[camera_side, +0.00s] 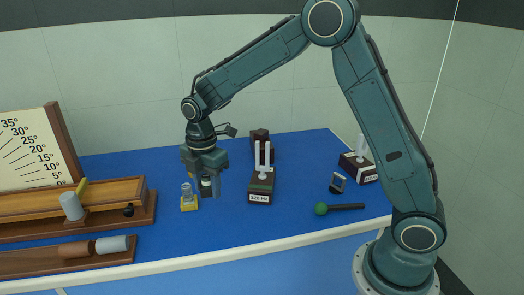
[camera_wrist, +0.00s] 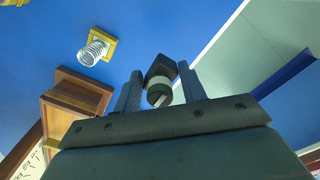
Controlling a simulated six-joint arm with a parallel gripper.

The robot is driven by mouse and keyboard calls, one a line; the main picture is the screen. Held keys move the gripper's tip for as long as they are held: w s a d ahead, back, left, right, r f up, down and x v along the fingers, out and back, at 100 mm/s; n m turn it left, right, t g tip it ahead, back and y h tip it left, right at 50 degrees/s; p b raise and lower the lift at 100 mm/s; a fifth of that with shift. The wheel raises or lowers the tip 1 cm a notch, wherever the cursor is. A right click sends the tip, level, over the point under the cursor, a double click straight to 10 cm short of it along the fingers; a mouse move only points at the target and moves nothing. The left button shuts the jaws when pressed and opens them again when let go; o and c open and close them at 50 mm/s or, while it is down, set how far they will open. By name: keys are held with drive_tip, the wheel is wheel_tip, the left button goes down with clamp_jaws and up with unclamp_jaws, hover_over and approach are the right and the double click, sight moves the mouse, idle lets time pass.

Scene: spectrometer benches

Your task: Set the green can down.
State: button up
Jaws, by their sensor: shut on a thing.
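My gripper (camera_side: 206,190) points down over the blue bench top, left of the middle in the side view. Its two fingers are shut on a small dark green can with a pale band, and the fingers partly cover it. In the wrist view the can (camera_wrist: 159,84) sits between the fingertips (camera_wrist: 160,92), with a dark angular shape just beyond it. In the side view only a dark and pale bit of the can (camera_side: 206,182) shows between the fingers. I cannot tell whether its base touches the bench.
A wooden bench with an angle scale (camera_side: 30,150) fills the left. A dark block with white prongs (camera_side: 261,187) stands to the right. A green-headed rod (camera_side: 340,207) lies farther right. The front middle is clear.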

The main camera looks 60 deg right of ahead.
sight(213, 226)
drive_tip(key=shift+f, duration=5.4)
drive_tip(key=shift+f, duration=0.15)
drive_tip(key=o, duration=1)
drive_tip(key=shift+c, duration=0.2)
wheel_tip(213, 226, up, 12)
drive_tip(key=shift+r, duration=0.2)
